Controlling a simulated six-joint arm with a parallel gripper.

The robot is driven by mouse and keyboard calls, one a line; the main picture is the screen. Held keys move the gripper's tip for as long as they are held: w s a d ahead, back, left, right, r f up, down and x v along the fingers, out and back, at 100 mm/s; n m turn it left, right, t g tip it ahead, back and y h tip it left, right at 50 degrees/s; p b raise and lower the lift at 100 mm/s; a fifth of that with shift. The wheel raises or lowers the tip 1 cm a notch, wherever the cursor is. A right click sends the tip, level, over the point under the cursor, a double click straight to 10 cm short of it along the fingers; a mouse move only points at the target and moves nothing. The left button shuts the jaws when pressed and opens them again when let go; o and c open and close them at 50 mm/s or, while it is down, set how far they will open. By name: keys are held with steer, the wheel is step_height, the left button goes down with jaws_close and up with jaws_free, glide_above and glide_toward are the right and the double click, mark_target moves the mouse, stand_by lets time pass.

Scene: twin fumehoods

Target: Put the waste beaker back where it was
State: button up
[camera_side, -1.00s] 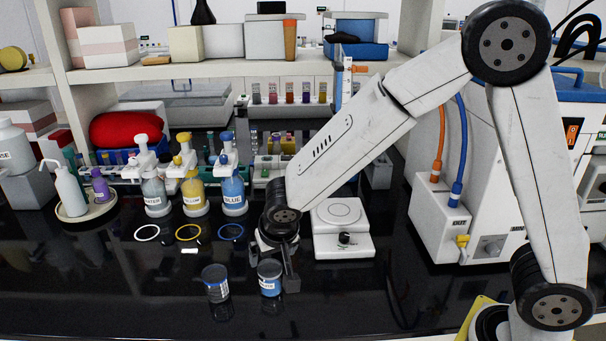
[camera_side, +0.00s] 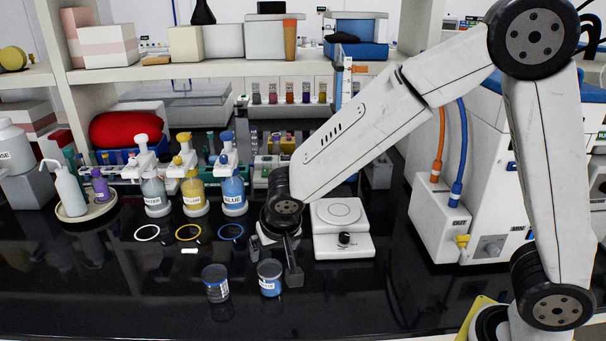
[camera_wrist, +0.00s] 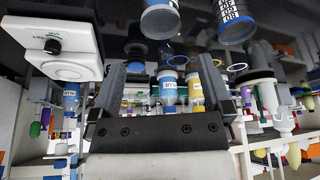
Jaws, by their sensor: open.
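The beaker I take for the waste beaker (camera_side: 270,280) stands upright on the black bench, with a white label and bluish contents; its lettering is too small to read surely. It shows at the top of the wrist view (camera_wrist: 160,20). A second beaker (camera_side: 215,285), with a dark printed band, stands just left of it and shows at the top right of the wrist view (camera_wrist: 235,22). My gripper (camera_side: 274,266) is open just behind the labelled beaker. In the wrist view, the space between my fingertips (camera_wrist: 160,70) is empty and both beakers lie beyond the jaws.
White, yellow and blue rings (camera_side: 231,232) lie on the bench before matching wash bottles (camera_side: 194,195). A white machine (camera_side: 440,215) stands farther right. The front bench is clear beside the beakers.

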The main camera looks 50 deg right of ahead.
steer(key=s+d+f+n+g+y, duration=0.1)
steer(key=s+d+n, duration=0.3)
steer(key=s+d, duration=0.6)
steer(key=s+f, duration=0.1)
steer(key=s, duration=0.2)
steer(key=shift+d+f+y, duration=0.25)
steer(key=shift+d+y, duration=0.05)
steer(key=shift+d, duration=0.05)
stand_by(0.8)
